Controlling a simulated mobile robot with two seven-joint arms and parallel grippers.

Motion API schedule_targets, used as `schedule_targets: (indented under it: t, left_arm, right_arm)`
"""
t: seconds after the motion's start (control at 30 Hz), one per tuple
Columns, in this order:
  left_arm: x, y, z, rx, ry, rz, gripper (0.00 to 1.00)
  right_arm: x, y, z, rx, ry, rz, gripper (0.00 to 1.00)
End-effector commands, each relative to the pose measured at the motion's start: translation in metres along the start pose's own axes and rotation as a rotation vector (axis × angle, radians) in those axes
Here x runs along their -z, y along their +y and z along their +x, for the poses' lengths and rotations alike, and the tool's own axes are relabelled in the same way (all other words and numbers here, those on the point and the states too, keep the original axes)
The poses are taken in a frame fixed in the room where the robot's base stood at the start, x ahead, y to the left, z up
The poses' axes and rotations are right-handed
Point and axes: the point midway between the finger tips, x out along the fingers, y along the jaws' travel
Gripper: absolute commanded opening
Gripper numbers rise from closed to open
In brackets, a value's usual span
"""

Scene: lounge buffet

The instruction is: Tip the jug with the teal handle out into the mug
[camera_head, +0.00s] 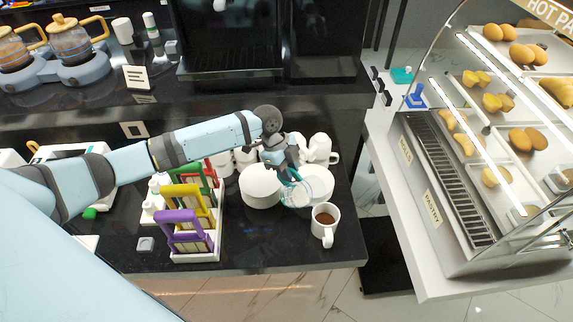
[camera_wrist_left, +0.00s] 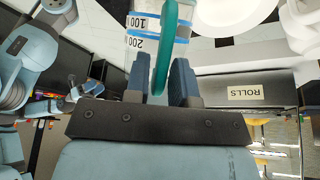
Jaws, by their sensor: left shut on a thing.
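The clear jug (camera_head: 312,187) has a teal handle, and my left gripper (camera_head: 289,172) is shut on that handle. In the left wrist view the teal handle (camera_wrist_left: 167,45) runs between the fingers (camera_wrist_left: 162,82), and part of the jug's marked wall (camera_wrist_left: 143,30) shows. The jug is tilted, held just behind and left of the white mug (camera_head: 325,233). The mug stands upright near the counter's front edge, with brown contents visible. I cannot make out any stream between jug and mug.
White plates (camera_head: 260,187) are stacked left of the jug, with white cups (camera_head: 318,148) behind. A rack with purple, yellow and red-and-green holders (camera_head: 185,232) stands further left. A glass pastry case (camera_head: 490,150) stands right, across a gap. Dark counter left of the mug is clear.

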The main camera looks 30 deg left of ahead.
Motion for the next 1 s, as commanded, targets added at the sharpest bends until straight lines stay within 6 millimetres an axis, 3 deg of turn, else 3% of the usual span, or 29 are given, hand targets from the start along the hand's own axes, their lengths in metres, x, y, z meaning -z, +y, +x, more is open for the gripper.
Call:
schedule_targets:
  t: [0.3, 0.67, 1.0]
  left_arm:
    - [0.011, 0.0, -0.001, 0.0, -0.12, 0.002, 0.0]
    - [0.025, 0.0, -0.002, 0.0, -0.283, 0.001, 0.0]
    - [0.041, 0.0, -0.004, 0.001, -0.413, 0.001, 0.0]
  right_arm:
    - [0.02, 0.003, -0.015, -0.01, -0.002, 0.009, 0.53]
    - [0.011, 0.002, -0.011, -0.022, -0.016, 0.047, 0.53]
    - [0.015, 0.001, -0.01, -0.018, -0.008, 0.039, 0.53]
